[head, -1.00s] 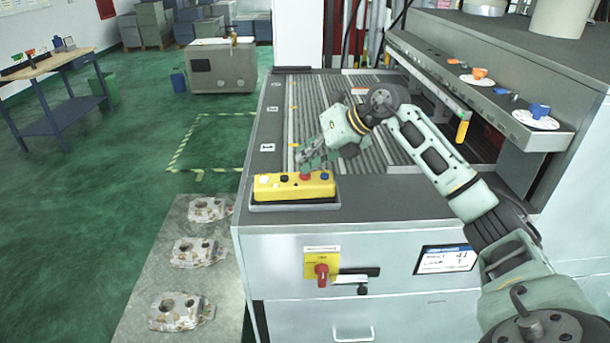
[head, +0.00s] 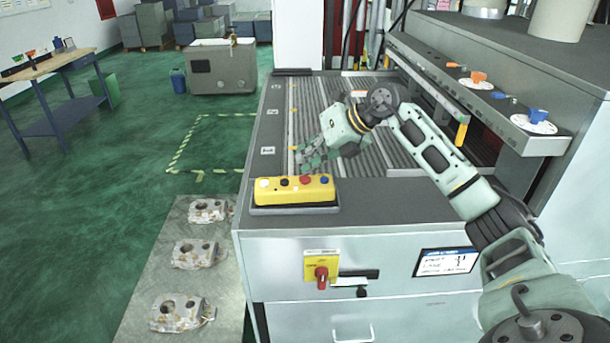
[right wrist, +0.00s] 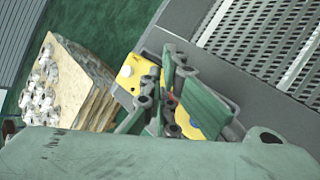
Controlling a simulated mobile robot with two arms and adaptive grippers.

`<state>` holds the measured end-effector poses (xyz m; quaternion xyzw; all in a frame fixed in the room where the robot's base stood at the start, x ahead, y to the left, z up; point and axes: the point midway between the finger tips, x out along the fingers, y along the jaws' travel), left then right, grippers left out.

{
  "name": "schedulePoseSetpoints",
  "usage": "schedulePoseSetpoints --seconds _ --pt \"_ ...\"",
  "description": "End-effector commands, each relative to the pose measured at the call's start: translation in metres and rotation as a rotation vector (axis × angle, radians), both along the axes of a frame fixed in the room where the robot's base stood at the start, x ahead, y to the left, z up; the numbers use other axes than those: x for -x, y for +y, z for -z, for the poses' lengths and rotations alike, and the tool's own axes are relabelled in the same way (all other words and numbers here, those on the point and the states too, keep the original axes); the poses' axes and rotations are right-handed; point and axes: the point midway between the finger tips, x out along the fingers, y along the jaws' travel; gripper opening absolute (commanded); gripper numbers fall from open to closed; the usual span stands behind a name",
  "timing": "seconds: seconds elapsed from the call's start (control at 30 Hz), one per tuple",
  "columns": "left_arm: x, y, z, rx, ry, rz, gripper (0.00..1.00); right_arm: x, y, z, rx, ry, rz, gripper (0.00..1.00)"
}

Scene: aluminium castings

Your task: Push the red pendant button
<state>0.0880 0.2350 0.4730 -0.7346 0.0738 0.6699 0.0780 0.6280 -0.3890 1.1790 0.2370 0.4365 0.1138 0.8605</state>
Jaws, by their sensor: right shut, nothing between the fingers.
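The yellow pendant box (head: 271,193) lies on the front left of the grey machine top in the head view. Its red button (head: 305,181) stands between a dark button and a blue one. My right gripper (head: 305,167) is shut and empty, just above and behind the red button, apparently with a small gap. In the right wrist view the shut fingers (right wrist: 178,90) cover the middle of the pendant, whose yellow end (right wrist: 131,73) shows beside them. A bit of red shows between the finger parts there. My left gripper is not in view.
A slatted conveyor bed (head: 300,110) lies behind the pendant. A ledge (head: 510,120) with small coloured parts runs along the right. A red rotary switch (head: 321,273) sits on the front panel. Several castings (head: 195,253) lie on a plate at the lower left.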

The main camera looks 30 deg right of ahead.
Motion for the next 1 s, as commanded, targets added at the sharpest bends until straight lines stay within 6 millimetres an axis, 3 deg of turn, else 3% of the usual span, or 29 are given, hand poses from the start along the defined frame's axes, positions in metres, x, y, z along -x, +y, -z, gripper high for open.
schedulePoseSetpoints --seconds 0.37,0.8,1.0 --pt "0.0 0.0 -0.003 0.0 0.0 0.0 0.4 0.0 0.0 -0.004 0.0 -0.001 0.001 0.0" --pt "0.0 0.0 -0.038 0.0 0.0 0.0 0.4 0.0 0.0 -0.047 0.0 -0.001 0.001 0.0" --pt "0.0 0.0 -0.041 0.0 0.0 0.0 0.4 0.0 0.0 -0.051 0.0 0.0 0.0 0.0"
